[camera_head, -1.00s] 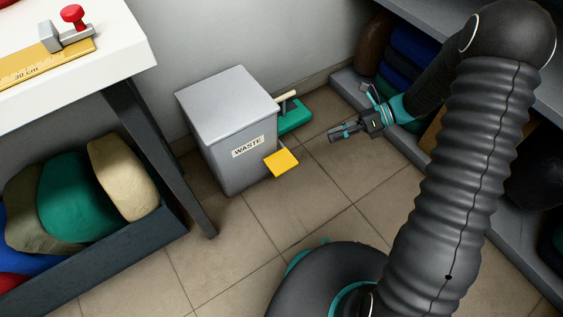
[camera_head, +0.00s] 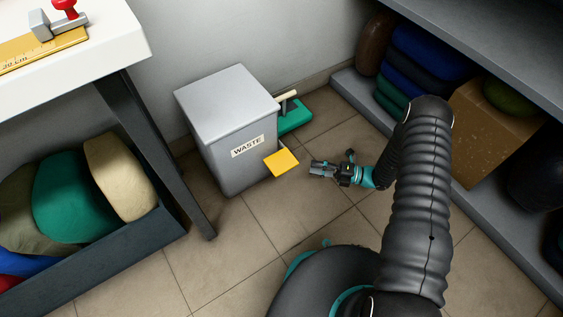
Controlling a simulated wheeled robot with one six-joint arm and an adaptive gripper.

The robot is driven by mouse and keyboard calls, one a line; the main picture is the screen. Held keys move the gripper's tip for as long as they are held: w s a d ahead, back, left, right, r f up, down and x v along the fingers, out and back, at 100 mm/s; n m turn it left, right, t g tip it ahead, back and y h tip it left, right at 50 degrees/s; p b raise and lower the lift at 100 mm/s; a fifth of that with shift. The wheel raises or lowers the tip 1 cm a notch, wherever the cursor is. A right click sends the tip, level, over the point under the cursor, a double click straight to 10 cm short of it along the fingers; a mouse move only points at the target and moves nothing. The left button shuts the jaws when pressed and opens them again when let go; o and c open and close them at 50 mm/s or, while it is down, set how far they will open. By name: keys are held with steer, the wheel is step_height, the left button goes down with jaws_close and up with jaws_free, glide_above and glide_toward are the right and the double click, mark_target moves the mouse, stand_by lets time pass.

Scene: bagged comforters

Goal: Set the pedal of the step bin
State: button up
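The step bin (camera_head: 228,120) is a grey box with a flat lid, which is down, and a "WASTE" label on its front. Its yellow pedal (camera_head: 281,163) sticks out low on the bin's right side. My gripper (camera_head: 314,168) is just to the right of the pedal, its fingers pointing left toward it. A small gap shows between the fingertips and the pedal. Nothing shows in the fingers. They are too small in this view to tell whether they are open or shut.
A green object with a pale handle (camera_head: 295,115) sits behind the pedal by the wall. A white table (camera_head: 100,60) and a dark tray of cushions (camera_head: 150,237) stand left. Shelves with folded bedding and a box (camera_head: 495,125) line the right. Tiled floor in front is clear.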

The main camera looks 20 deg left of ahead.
mark_target(281, 161)
steer(key=a, duration=0.8)
steer(key=s+a, duration=0.1)
steer(key=a, duration=0.3)
steer(key=shift+a, duration=0.4)
jaws_close()
